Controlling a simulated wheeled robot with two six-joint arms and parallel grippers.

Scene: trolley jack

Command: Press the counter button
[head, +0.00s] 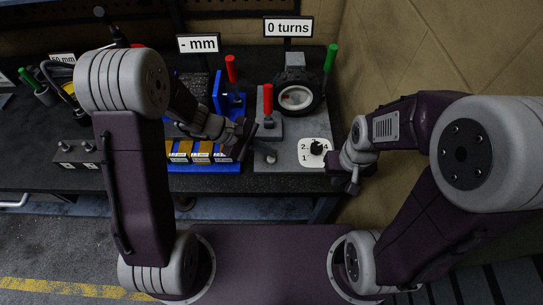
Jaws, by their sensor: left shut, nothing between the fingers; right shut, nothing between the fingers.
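I cannot tell for certain which part is the counter button. A small grey round-topped knob (271,157) stands on the grey plate just right of my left gripper and may be it. My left gripper (245,140) is shut and empty, above the front of the bench beside the blue tray; its tips are partly hard to make out. A sign reading "0 turns" (288,27) stands at the back, above a wheel with a round pale face (296,97). My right gripper (354,184) is shut and empty at the bench's front right, beside the white dial plate.
A black knob (316,147) sits on a numbered white plate. A red-handled lever (268,104) and a green handle (331,57) rise nearby. A blue tray (205,167) holds yellow-labelled blocks. A "- mm" sign (198,44) stands behind. The wall (400,60) bounds the right.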

